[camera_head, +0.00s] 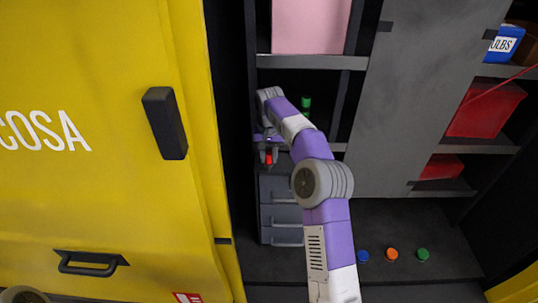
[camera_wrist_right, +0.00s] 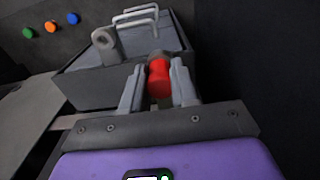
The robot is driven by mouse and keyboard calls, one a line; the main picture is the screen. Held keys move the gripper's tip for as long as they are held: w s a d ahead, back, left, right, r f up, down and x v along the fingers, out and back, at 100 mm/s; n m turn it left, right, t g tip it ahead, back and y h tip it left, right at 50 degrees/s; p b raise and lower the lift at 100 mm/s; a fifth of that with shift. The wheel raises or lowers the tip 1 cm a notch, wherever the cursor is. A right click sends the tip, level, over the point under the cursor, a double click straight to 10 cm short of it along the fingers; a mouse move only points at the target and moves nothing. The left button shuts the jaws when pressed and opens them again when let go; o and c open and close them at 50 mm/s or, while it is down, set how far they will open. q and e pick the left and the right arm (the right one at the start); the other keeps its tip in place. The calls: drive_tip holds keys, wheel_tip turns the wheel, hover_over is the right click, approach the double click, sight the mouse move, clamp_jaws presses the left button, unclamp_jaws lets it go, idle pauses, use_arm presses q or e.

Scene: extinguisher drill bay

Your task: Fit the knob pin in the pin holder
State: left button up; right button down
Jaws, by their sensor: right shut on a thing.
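My right gripper (camera_head: 268,156) is at the front of a shelf opening, above a grey drawer unit. In the right wrist view its two fingers (camera_wrist_right: 157,72) are shut on a red knob (camera_wrist_right: 159,80), which I take to be the knob pin. The red knob also shows small in the head view (camera_head: 269,159). Its far end is dark and partly hidden. A grey ring-shaped piece (camera_wrist_right: 104,41) stands beyond and left of the knob, apart from it; I cannot tell whether it is the pin holder. My left gripper is not in view.
The grey drawer unit (camera_head: 279,188) with bar handles stands below the gripper. A green object (camera_head: 306,103) is on the shelf behind my arm. Blue (camera_head: 363,255), orange (camera_head: 392,254) and green (camera_head: 423,254) buttons are at lower right. A yellow door (camera_head: 95,190) fills the left.

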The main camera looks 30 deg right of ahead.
drive_tip(key=c, duration=0.8)
unclamp_jaws()
wheel_tip(320, 180, up, 8)
drive_tip(key=shift+f+p, duration=0.2)
drive_tip(key=shift+p, duration=1.05)
